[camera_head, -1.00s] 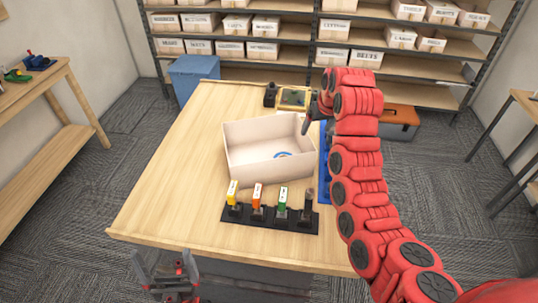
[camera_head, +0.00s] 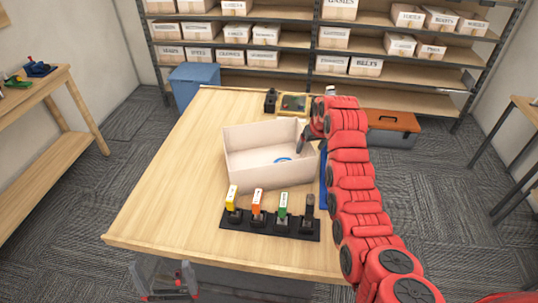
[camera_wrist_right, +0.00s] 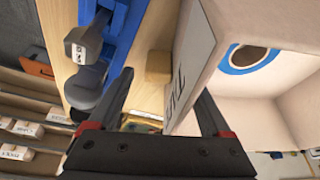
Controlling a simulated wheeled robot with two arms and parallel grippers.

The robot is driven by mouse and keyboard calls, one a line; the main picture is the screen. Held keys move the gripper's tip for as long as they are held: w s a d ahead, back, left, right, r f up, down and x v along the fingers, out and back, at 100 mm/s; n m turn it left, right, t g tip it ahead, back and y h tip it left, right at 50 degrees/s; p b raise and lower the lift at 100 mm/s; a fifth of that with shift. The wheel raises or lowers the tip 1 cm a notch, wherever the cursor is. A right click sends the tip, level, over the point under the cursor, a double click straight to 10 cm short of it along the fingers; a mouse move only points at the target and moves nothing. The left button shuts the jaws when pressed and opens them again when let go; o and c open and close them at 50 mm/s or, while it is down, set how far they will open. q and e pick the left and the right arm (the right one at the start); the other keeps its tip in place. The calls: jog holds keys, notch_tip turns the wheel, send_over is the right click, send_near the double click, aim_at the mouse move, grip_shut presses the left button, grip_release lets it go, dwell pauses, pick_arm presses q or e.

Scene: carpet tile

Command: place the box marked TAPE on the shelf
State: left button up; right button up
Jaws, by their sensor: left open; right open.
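The open-topped cream box (camera_head: 255,170) stands on the wooden table (camera_head: 170,170) with a blue ring-shaped item (camera_head: 283,160) inside. The right wrist view shows part of a label, seemingly starting with T, on the box's outer wall (camera_wrist_right: 190,65). My right gripper (camera_head: 303,140) is open at the box's right wall. In the wrist view its fingers (camera_wrist_right: 165,110) lie on either side of that wall, with a gap. My left gripper (camera_head: 165,280) is open and empty, below the table's front edge. The shelf (camera_head: 390,70) stands behind, holding several labelled boxes.
A black rack (camera_head: 270,223) with several coloured-top items stands before the box. A blue item (camera_head: 323,185) lies beside the box, partly behind my arm. A blue bin (camera_head: 192,82) and an orange-topped toolbox (camera_head: 392,125) stand beyond the table. The table's left side is clear.

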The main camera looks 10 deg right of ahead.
jog(key=shift+x, duration=0.85)
grip_shut()
